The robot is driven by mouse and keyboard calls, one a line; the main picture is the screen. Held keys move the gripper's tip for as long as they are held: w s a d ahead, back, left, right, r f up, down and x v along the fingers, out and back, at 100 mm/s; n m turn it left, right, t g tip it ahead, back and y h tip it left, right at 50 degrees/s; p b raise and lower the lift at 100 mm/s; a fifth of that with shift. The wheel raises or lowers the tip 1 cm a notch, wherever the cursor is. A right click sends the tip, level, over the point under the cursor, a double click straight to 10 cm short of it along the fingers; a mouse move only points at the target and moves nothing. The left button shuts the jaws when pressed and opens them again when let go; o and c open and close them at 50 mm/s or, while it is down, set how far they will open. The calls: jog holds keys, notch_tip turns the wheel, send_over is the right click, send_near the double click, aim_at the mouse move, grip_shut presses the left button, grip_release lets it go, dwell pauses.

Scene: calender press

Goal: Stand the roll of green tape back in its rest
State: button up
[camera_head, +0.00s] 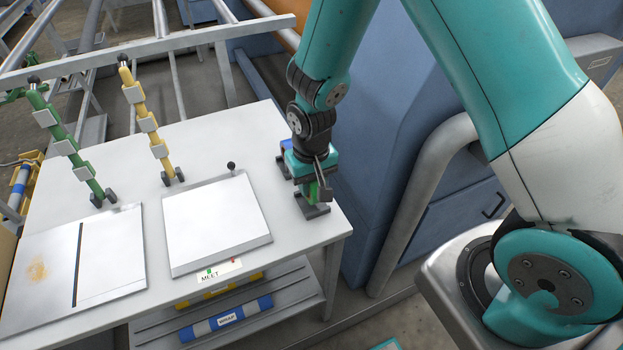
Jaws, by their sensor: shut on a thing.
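My gripper (318,186) is over the right end of the white table, pointing down. It is shut on a small green thing, which looks like the roll of green tape (312,193); the fingers hide most of it. Directly below is a dark grey block (315,210) on the tabletop, which looks like part of the rest. The green roll is at or just above this block; I cannot tell whether they touch. Another dark grey block (282,162) stands behind, beside a bit of blue (285,146), both partly hidden by my wrist.
Green (67,145) and yellow (146,122) slanted bars rise at the left. A blue machine (395,130) and grey pipe (425,190) stand right.

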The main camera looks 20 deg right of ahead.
jog(key=shift+f+b, duration=0.3)
jog(key=shift+f, duration=0.4)
jog(key=o, duration=0.9)
jog(key=shift+r, duration=0.15)
notch_tip(320, 180, up, 17)
jog(key=b, duration=0.2)
jog(key=shift+r+b, duration=0.15)
jog(key=shift+b, duration=0.25)
